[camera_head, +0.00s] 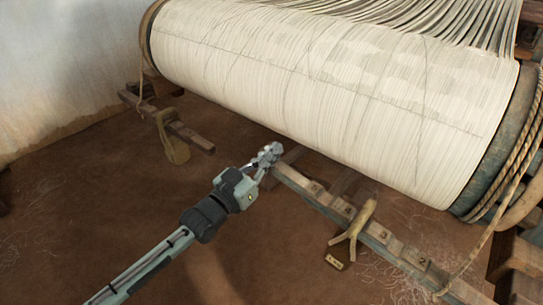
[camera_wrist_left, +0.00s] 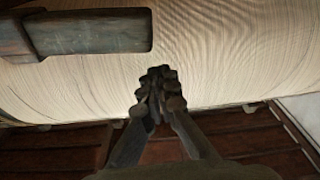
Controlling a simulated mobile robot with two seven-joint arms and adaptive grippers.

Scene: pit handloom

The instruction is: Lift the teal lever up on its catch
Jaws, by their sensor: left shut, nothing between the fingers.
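A long bar with a worn grey-teal side face (camera_head: 325,208), which I take for the teal lever, runs from below the cloth roll toward the lower right. Small numbered wooden blocks sit along its top. A forked wooden piece (camera_head: 355,228) stands across its middle; I cannot tell if it is the catch. My left gripper (camera_head: 271,150) is shut and empty by the bar's far left end; whether it touches is unclear. In the left wrist view the shut fingers (camera_wrist_left: 160,78) point at the roll, apart from a dark bar end (camera_wrist_left: 95,32) at upper left. My right gripper is out of view.
The large roll of pale warp threads (camera_head: 330,85) fills the back above the gripper. Ropes (camera_head: 515,165) hang at its right end. A wooden bracket with a hanging block (camera_head: 173,138) is at the left. The brown floor (camera_head: 95,215) at left is clear.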

